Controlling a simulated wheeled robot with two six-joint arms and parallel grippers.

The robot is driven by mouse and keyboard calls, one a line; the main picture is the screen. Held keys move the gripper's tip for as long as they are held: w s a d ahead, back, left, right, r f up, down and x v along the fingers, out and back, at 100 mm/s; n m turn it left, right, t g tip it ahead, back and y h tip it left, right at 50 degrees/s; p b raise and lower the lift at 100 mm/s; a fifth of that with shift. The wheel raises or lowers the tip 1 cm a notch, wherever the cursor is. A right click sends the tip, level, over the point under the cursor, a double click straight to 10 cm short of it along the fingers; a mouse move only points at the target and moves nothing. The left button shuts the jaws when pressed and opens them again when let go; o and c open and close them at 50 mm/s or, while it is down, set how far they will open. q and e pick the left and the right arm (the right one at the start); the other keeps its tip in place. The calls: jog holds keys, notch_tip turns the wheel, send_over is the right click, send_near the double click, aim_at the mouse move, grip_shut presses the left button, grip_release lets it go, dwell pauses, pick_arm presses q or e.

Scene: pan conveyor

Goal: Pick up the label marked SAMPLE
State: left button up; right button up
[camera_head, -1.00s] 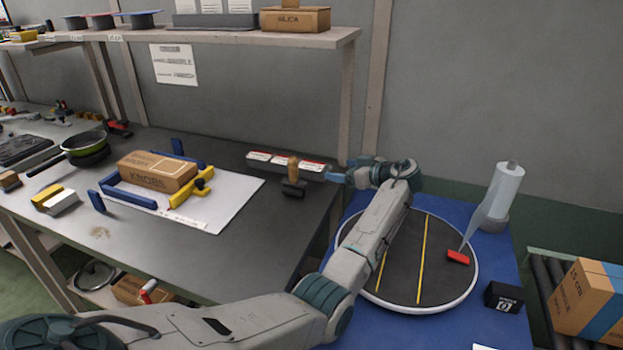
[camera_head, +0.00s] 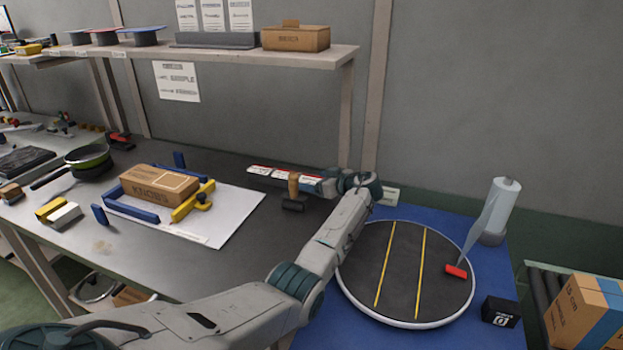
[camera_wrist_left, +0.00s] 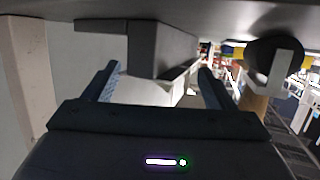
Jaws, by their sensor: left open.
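A narrow grey label tray (camera_head: 262,182) stands at the back right of the dark workbench. White labels with red bands (camera_head: 283,175) lie in it; their print is too small to read, so I cannot tell which says SAMPLE. My left gripper (camera_head: 310,184) is open at the tray's right end and hides part of it. In the left wrist view the open blue fingers (camera_wrist_left: 159,72) stand on either side of a dark grey block (camera_wrist_left: 160,48), seemingly the tray's end. My right gripper is not in view.
A stamp with a wooden handle (camera_head: 293,187) stands just in front of the tray, close to my left gripper. A cardboard KNOBS box (camera_head: 158,186) sits between blue and yellow clamp parts on a white sheet. A round turntable (camera_head: 375,245) is at the right.

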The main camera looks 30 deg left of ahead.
pick_arm(q)
jog(key=c, duration=1.2)
jog(key=shift+o, duration=0.2)
